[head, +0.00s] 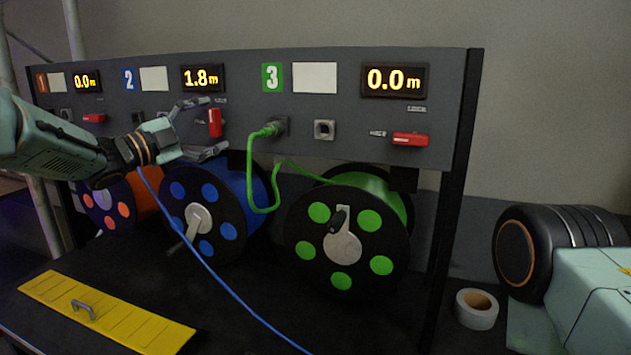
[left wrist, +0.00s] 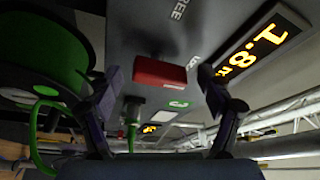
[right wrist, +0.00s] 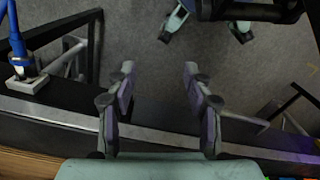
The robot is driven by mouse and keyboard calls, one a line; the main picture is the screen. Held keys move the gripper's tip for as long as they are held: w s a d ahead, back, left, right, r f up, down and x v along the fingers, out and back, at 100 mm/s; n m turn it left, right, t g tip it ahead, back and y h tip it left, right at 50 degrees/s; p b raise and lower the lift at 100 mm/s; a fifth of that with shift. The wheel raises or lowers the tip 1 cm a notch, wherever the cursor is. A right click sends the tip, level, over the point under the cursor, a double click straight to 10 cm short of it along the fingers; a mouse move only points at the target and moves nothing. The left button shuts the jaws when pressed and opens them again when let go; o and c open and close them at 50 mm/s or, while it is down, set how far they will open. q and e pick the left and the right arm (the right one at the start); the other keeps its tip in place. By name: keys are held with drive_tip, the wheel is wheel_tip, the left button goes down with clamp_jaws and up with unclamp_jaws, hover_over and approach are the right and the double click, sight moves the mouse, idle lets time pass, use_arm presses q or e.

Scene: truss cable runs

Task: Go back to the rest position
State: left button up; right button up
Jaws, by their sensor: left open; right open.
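My left gripper (head: 215,125) is open in front of the panel (head: 340,72) at station 2. Its fingers stand on either side of the upright red lever (head: 214,120); I cannot tell whether they touch it. In the left wrist view the red lever (left wrist: 160,73) sits between the spread fingertips (left wrist: 158,76). The station 2 display (head: 202,78) reads 1.8 m. My right gripper (right wrist: 159,68) is open and empty in the right wrist view, above a dark edge and grey floor. It does not show in the head view.
Blue reel (head: 205,218) and green reel (head: 345,240) stand below the panel. A blue cable (head: 225,285) crosses the dark surface; a green cable (head: 252,180) hangs from a socket. A blue part (right wrist: 17,45) shows left.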

use_arm(q)
drive_tip(key=n, duration=0.2)
drive_tip(key=n+t, duration=0.1)
drive_tip(key=n, duration=0.1)
drive_tip(key=shift+s+f+t, duration=0.1)
drive_tip(key=shift+t, duration=0.2)
drive_tip(key=n+t+y, duration=0.1)
drive_tip(key=n, duration=0.3)
drive_tip(key=shift+d+t, duration=0.1)
drive_tip(key=shift+t, duration=0.3)
drive_tip(key=n+y+p, duration=0.1)
drive_tip(key=n, duration=0.1)
drive_tip(key=n+t+p, duration=0.1)
drive_tip(key=n, duration=0.1)
drive_tip(key=shift+n+t+y, duration=0.3)
drive_tip(key=shift+n+y, duration=0.1)
drive_tip(key=n+t+y+p, duration=0.1)
drive_tip(key=n, duration=0.2)
drive_tip(key=shift+n+y, duration=0.3)
drive_tip(key=shift+f+n+y+p, duration=0.15)
drive_tip(key=shift+n+y+p, duration=0.25)
drive_tip(key=shift+n, duration=0.4)
